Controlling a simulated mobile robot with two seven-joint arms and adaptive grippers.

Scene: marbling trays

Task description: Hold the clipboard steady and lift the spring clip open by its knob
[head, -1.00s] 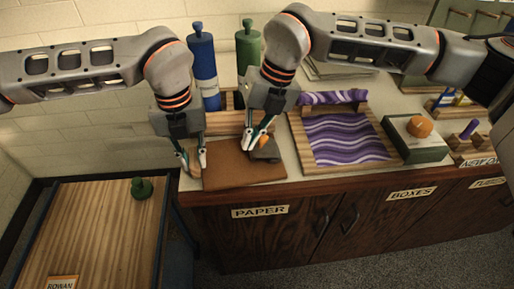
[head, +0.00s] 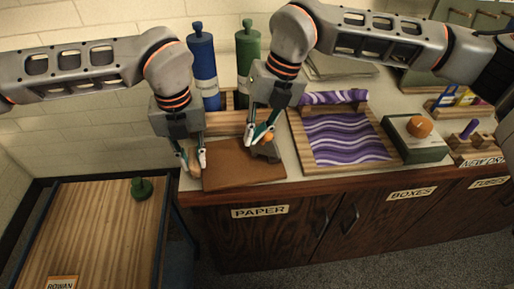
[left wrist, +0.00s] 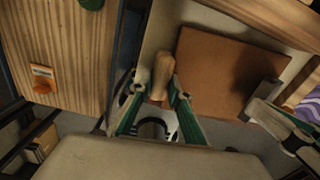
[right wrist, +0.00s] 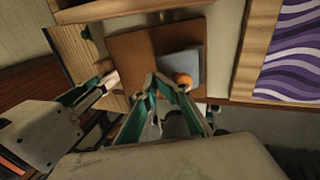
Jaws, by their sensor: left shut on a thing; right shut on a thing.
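The brown clipboard (head: 243,172) lies flat on the counter's left end. Its pale wooden handle (left wrist: 163,75) sticks out on the left side. My left gripper (head: 194,169) is shut on this handle; its fingers (left wrist: 160,95) show on both sides of it in the left wrist view. The grey spring clip (head: 268,151) is at the board's right edge, its plate (right wrist: 180,64) seemingly tilted up off the board. Its orange knob (head: 268,137) is at the fingertips of my right gripper (head: 261,136), which is shut on it. The fingers partly hide the knob.
A tray with purple marbling (head: 345,140) stands just right of the clip. Blue (head: 203,68) and green (head: 248,48) bottles stand behind the arms. A green box (head: 415,145) is further right. A lower wooden table (head: 95,225) is at the left.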

